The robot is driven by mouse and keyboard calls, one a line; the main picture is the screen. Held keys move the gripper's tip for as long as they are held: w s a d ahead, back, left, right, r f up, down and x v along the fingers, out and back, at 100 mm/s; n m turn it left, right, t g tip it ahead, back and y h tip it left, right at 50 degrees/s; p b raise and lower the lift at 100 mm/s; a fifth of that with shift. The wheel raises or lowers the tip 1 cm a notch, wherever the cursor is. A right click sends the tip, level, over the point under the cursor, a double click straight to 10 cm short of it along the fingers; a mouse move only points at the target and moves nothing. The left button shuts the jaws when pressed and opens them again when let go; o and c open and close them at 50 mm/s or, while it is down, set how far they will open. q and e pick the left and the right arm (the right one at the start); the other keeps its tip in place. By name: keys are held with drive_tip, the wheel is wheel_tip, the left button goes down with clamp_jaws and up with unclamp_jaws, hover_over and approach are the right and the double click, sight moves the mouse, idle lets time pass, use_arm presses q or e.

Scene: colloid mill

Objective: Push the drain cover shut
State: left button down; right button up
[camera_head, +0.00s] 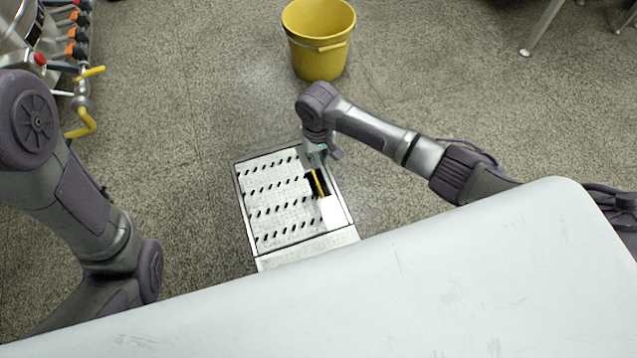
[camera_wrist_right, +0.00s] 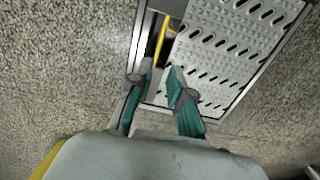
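The drain cover (camera_head: 278,198) is a pale metal plate with rows of dark slots, lying in a rectangular metal frame in the floor. It also shows at the upper right of the right wrist view (camera_wrist_right: 238,40). Along the right side of the frame is a dark gap with a yellow bar or hose (camera_wrist_right: 161,42) in it. A plain white patch (camera_head: 334,212) lies below this gap. My right gripper (camera_wrist_right: 160,68) points down at the gap beside the cover's edge. Its fingertips are apart with nothing visible between them; contact is unclear. My left gripper is out of view.
A yellow bucket (camera_head: 319,42) stands on the floor beyond the drain. A machine with yellow-handled piping (camera_head: 84,100) is at the upper left. My pale base covers the bottom. The speckled floor around the drain is mostly clear.

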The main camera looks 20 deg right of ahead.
sight(318, 184)
wheel_tip(318, 184, down, 12)
drive_tip(key=b, duration=0.8)
drive_tip(key=shift+b, duration=0.4)
clamp_jaws()
